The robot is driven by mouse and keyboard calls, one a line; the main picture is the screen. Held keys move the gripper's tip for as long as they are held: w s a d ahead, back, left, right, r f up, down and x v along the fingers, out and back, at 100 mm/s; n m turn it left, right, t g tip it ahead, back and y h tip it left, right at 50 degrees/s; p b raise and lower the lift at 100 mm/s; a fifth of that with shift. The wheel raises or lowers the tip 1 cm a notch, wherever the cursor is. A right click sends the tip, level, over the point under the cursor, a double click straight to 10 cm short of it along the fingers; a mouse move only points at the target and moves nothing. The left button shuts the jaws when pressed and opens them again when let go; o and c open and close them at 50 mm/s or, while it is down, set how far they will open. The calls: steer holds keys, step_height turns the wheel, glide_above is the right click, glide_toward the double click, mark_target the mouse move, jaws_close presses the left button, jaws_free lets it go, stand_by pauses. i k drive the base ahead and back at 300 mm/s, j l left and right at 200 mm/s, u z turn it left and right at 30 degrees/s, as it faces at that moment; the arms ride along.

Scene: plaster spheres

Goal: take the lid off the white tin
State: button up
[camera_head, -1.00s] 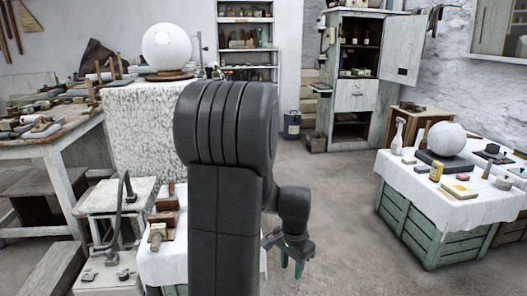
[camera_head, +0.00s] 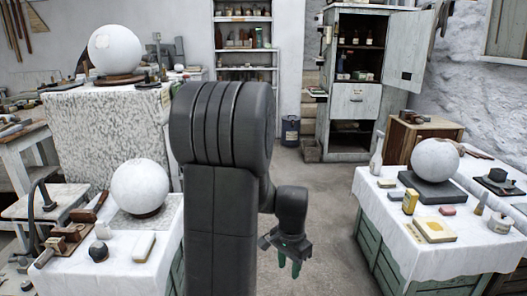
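My gripper (camera_head: 289,265) hangs low in the middle of the view, fingers pointing down over the floor. Its two green fingers are apart with nothing between them. It is well away from both tables. A small pale, round container (camera_head: 499,222) stands at the right end of the right table. It may be the white tin, but it is too small for me to tell its lid. A yellow tin (camera_head: 410,201) with a pale label stands upright on the same table.
The cloth-covered right table (camera_head: 385,220) also holds a plaster sphere (camera_head: 435,160), a yellow block (camera_head: 434,230) and a spray bottle (camera_head: 376,160). The left table (camera_head: 120,275) holds another sphere (camera_head: 139,186). Bare floor (camera_head: 330,215) lies between them.

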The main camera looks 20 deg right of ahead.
mark_target(502, 218)
steer(key=k+l, duration=0.1)
steer(key=l, duration=0.4)
steer(key=l+u, duration=0.1)
steer(key=l, duration=0.35)
steer(key=k+l, duration=0.15)
steer(key=l, duration=0.35)
steer(key=k+l+u, duration=0.1)
steer(key=l, duration=0.35)
steer(key=k+l, duration=0.1)
steer(key=l, duration=0.4)
steer(key=l+u, duration=0.1)
steer(key=l, duration=0.55)
steer(key=k+l, duration=0.1)
steer(key=l, duration=0.55)
steer(key=l+u, duration=0.15)
steer(key=l, duration=0.5)
steer(key=k+l+u, duration=0.1)
steer(key=l, duration=1.65)
